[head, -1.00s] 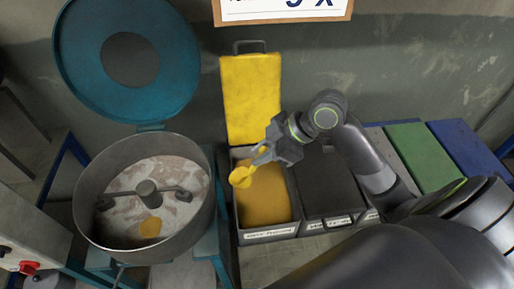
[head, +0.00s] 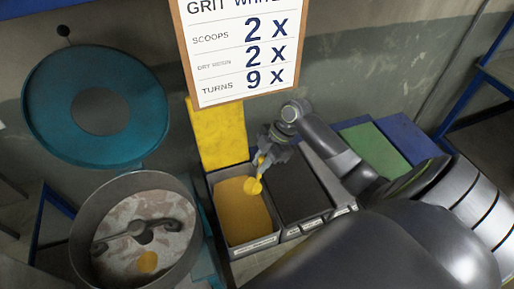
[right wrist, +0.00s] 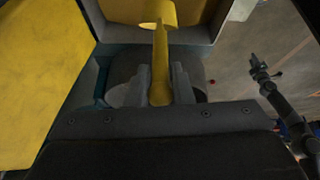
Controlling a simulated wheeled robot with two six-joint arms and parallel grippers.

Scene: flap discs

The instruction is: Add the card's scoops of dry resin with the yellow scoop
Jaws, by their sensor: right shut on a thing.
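The card (head: 236,50) reads scoops 2 x, dry resin 2 x and turns 9 x; its top is cut off. The dry resin bin (head: 245,243) is open and holds yellow-orange powder (head: 240,212). My right gripper (head: 262,172) is shut on the yellow scoop (head: 254,187), above the bin's right side. In the right wrist view the scoop's handle (right wrist: 160,75) is between the fingers; its load cannot be told. The mixer drum (head: 85,250) at left holds a pale mix with a yellow patch (head: 147,262). My left gripper (right wrist: 260,68) appears small in the right wrist view, its jaws unclear.
The yellow bin lid (head: 222,135) stands upright behind the bin. The teal drum lid (head: 140,125) is raised. A dark bin (head: 298,195) adjoins on the right, with green (head: 373,148) and blue (head: 405,138) lids beyond.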

